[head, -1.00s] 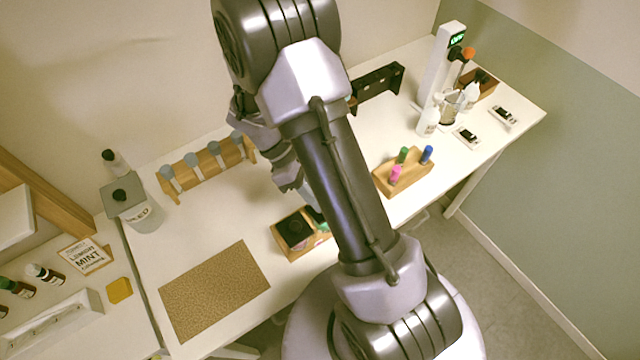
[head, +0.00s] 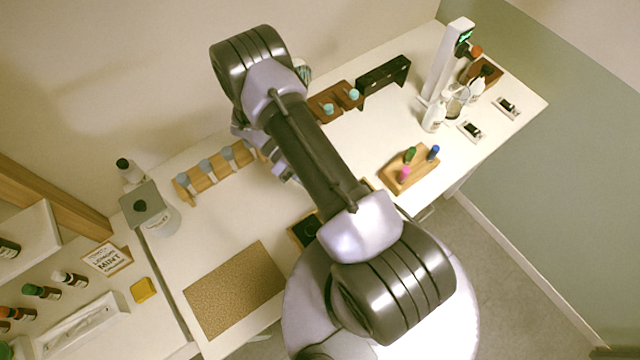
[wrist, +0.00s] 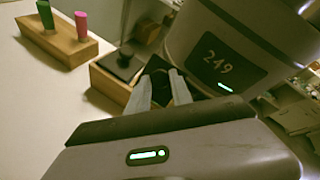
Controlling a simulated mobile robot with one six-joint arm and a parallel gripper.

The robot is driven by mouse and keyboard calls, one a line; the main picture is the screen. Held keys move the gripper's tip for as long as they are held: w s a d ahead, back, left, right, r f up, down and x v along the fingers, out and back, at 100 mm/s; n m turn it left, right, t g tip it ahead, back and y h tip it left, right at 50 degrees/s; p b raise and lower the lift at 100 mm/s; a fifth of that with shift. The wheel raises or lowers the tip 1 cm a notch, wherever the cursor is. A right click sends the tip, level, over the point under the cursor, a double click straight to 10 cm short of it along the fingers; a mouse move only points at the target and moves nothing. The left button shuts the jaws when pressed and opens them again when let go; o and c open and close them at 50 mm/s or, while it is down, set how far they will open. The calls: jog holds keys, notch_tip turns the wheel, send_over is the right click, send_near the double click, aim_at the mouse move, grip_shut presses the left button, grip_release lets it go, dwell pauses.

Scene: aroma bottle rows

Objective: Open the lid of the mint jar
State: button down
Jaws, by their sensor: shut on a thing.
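My gripper is hidden behind my arm in the head view. In the wrist view my gripper (wrist: 158,88) has its pale fingers closed around a small dark thing (wrist: 156,68), at a wooden box (wrist: 108,84) with a black square top part. I cannot tell what the dark thing is. No jar here can be surely read as the mint jar. Several grey-capped jars stand in a wooden rack (head: 183,190) against the wall. Two teal-capped ones (head: 328,108) stand in a darker rack farther right.
A white jar with a grey square lid (head: 140,203) stands at left, near a "Lemon Mint" card (head: 107,258). A brown mat (head: 235,290) lies in front. A block with coloured pens (head: 408,168) and a white dispenser stand (head: 447,62) are at right.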

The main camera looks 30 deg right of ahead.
jog(key=shift+s, duration=0.1)
dwell(0.3)
jog(key=c, duration=1.1)
grip_release()
jog(key=v, duration=1.2)
jog(key=shift+f, duration=0.1)
